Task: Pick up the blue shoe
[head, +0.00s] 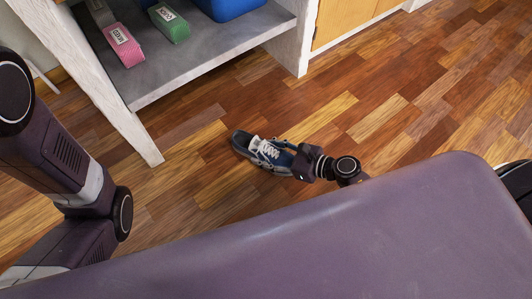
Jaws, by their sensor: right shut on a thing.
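The blue shoe (268,152) has white laces and a pale sole edge. It is at the wooden floor, in the middle of the head view, with its toe toward the left. My right gripper (297,163) is at the right end of the shoe and is shut on it. The fingertips are small and partly hidden by the gripper's body. I cannot tell whether the shoe touches the floor. My left arm shows at the left edge, but its gripper is out of view.
A grey shelf (210,62) with white legs stands at the upper left. It holds a pink box (123,45), a green box (169,23) and a blue bin (228,8). A yellow cabinet (343,20) stands behind. The wooden floor (430,110) at right is clear.

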